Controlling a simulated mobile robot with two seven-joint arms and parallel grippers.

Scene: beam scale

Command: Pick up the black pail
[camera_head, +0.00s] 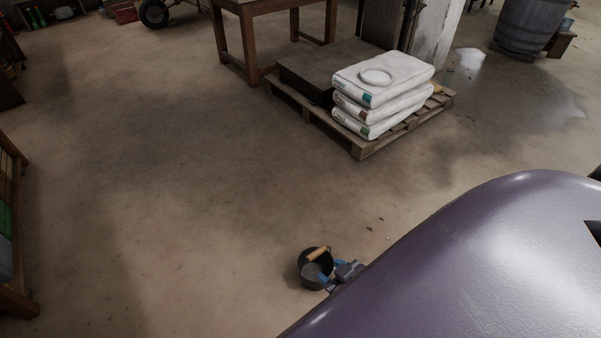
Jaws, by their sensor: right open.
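The black pail (305,277) stands on the concrete floor in the lower middle of the head view. It is small and dark, with a light wooden grip (317,254) on its handle and something grey showing inside. My right gripper (331,277) is at the pail's right side, with blue on its fingers. It is open, and its fingers overlap the pail in the picture; I cannot tell whether they touch it. My purple arm covers the lower right and hides what lies behind it. My left gripper is not in view.
A wooden pallet (361,150) holds stacked white sacks (384,82) and a dark slab (330,62). A wooden table (252,6) stands behind it. A barrel (529,24) is at the far right. A wooden rack (14,296) is at the left edge. The floor around the pail's left is clear.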

